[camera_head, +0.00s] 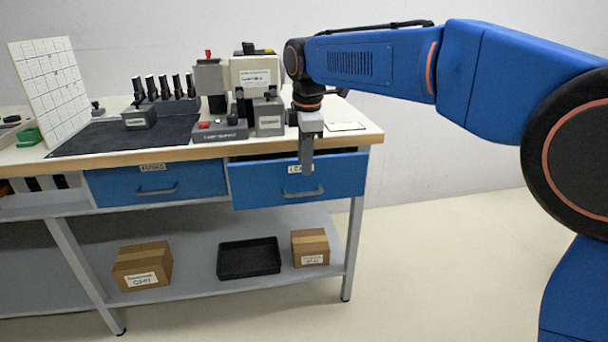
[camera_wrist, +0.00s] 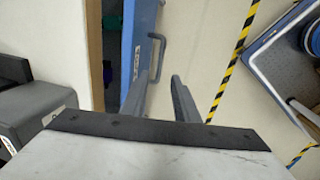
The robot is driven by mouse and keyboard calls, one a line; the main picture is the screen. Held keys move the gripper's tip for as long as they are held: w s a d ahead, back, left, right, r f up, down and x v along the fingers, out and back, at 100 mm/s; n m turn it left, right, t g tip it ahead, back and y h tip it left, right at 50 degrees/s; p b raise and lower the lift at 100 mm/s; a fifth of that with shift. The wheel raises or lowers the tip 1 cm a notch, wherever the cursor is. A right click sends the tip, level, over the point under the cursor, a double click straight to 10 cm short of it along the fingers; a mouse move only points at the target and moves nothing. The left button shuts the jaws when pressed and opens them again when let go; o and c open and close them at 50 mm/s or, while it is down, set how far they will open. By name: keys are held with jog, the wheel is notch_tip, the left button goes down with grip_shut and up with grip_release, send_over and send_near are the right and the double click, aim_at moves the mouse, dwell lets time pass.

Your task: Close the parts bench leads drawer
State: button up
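The leads drawer (camera_head: 335,181) is the right blue drawer under the parts bench top. It stands partly out, with a dark gap above its front. Its grey handle (camera_head: 303,193) is on the front, and its label is partly hidden by my gripper. My gripper (camera_head: 306,168) points down near the drawer front, above the handle. Its two fingers (camera_wrist: 158,92) are apart with nothing between them.
The left blue drawer (camera_head: 160,184) looks shut. The bench top (camera_head: 365,137) carries grey devices and a dark mat (camera_head: 90,138). Two boxes and a black tray (camera_head: 249,271) sit on the lower shelf. The floor right of the bench (camera_head: 440,250) is clear.

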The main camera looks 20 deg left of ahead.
notch_tip(320, 180, up, 8)
jog(key=s, duration=0.1)
jog(key=shift+s+d+f, duration=0.15)
jog(key=shift+d+f, duration=0.05)
jog(key=shift+d, duration=0.2)
